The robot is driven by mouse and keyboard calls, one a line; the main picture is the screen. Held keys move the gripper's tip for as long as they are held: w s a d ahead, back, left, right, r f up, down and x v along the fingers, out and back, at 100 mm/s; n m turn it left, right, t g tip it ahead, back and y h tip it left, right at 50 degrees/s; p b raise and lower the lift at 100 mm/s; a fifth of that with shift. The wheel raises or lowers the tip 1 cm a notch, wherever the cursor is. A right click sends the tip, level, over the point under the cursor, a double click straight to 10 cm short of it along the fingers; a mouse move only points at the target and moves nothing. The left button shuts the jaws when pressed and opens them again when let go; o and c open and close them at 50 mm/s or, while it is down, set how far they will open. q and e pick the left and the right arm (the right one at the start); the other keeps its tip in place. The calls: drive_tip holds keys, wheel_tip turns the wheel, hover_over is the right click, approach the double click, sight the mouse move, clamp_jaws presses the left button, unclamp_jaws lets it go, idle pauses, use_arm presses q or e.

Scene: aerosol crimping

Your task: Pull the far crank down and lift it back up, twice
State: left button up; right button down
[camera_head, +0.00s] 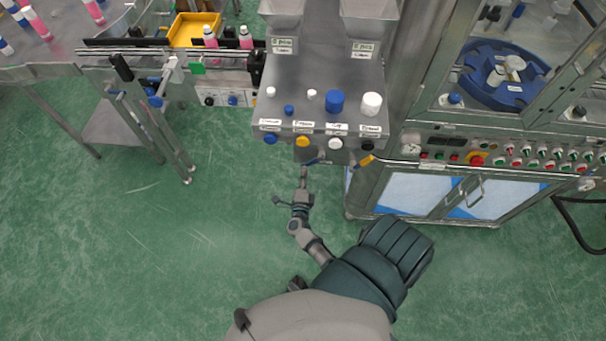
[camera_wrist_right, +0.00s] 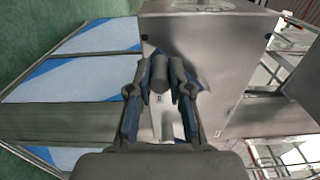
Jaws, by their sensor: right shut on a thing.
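My right gripper (camera_head: 303,180) reaches up to the front underside of the grey metal machine box (camera_head: 325,75) in the head view. In the right wrist view, the right gripper (camera_wrist_right: 160,92) has its two fingers on either side of a grey cylindrical crank handle (camera_wrist_right: 159,72) and is shut on it. The handle stands out in front of a metal panel. In the head view a small blue crank part (camera_head: 313,162) shows under the box edge beside the fingers. The crank's arm is mostly hidden. My left gripper is not in view.
A yellow-tipped lever (camera_head: 366,161) sticks out to the right under the box. A steel cabinet with push buttons (camera_head: 477,160) stands at the right. A conveyor (camera_head: 160,60) with a yellow bin (camera_head: 193,30) is at the upper left. Green floor (camera_head: 130,260) is clear at the left.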

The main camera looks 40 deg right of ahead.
drive_tip(key=shift+s+a+f, duration=0.1)
drive_tip(key=shift+a+f, duration=0.1)
drive_tip(key=shift+f, duration=0.15)
drive_tip(key=c, duration=1.2)
unclamp_jaws()
drive_tip(key=shift+o, duration=0.6)
drive_tip(key=shift+d+r, duration=0.1)
drive_tip(key=v, duration=1.2)
